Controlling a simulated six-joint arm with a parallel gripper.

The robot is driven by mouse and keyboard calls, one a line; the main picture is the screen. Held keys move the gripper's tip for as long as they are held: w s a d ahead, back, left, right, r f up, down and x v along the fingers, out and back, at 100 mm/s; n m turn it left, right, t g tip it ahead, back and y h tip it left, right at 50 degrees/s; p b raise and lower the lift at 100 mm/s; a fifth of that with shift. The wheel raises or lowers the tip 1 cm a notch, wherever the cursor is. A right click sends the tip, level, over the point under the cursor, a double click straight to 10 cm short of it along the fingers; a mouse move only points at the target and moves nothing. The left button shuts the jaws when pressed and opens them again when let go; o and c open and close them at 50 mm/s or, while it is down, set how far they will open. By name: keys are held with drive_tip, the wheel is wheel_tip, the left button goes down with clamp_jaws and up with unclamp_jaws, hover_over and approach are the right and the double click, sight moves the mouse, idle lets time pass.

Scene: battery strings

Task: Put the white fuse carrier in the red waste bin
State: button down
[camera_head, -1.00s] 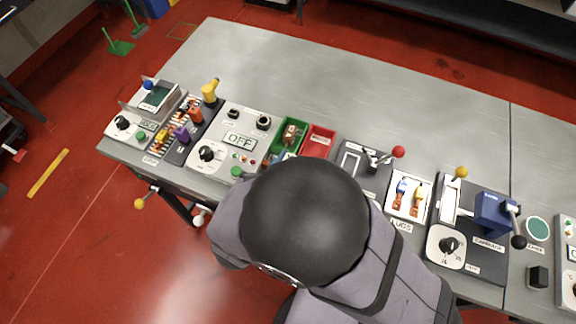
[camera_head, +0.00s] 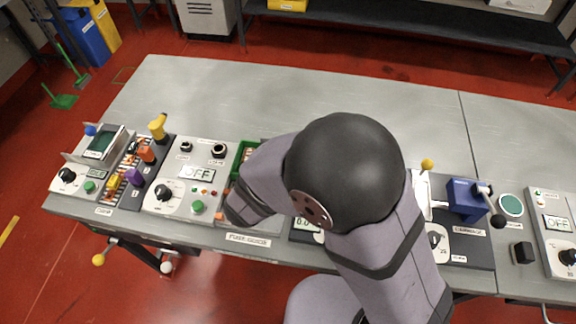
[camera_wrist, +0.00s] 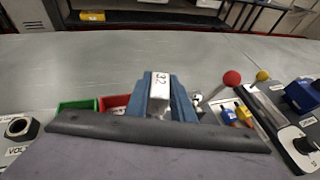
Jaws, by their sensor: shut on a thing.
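In the wrist view, my gripper (camera_wrist: 160,106) has blue fingers shut on the white fuse carrier (camera_wrist: 159,86), which bears the marking "32". The carrier is held between the fingers, its lower part hidden by them and by the dark gripper body. The red waste bin (camera_wrist: 114,101) shows just left of the fingers, beyond the gripper body, partly covered by it. In the head view my arm hides the red bin, the carrier and the fingers.
A green bin (camera_wrist: 77,106) stands left of the red one, and shows partly in the head view (camera_head: 240,158). A red-knobbed lever (camera_wrist: 232,78) and the lug block (camera_wrist: 237,114) are to the right. The grey bench (camera_head: 250,95) behind is clear.

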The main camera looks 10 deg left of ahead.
drive_tip(key=w+a+n+y, duration=0.1)
drive_tip(key=a+n+y, duration=0.2)
drive_tip(key=a, duration=0.3)
drive_tip(key=shift+w+a+n+t+y, duration=0.15)
drive_tip(key=shift+a+n+t+y, duration=0.2)
drive_tip(key=shift+y, duration=0.25)
wheel_tip(320, 180, down, 9)
drive_tip(key=b, duration=0.9)
drive_tip(key=shift+r, duration=0.2)
drive_tip(key=shift+f+b, duration=0.25)
drive_tip(key=shift+b, duration=0.05)
idle(0.7)
drive_tip(key=c, duration=1.5)
unclamp_jaws()
drive_tip(key=shift+o, duration=0.2)
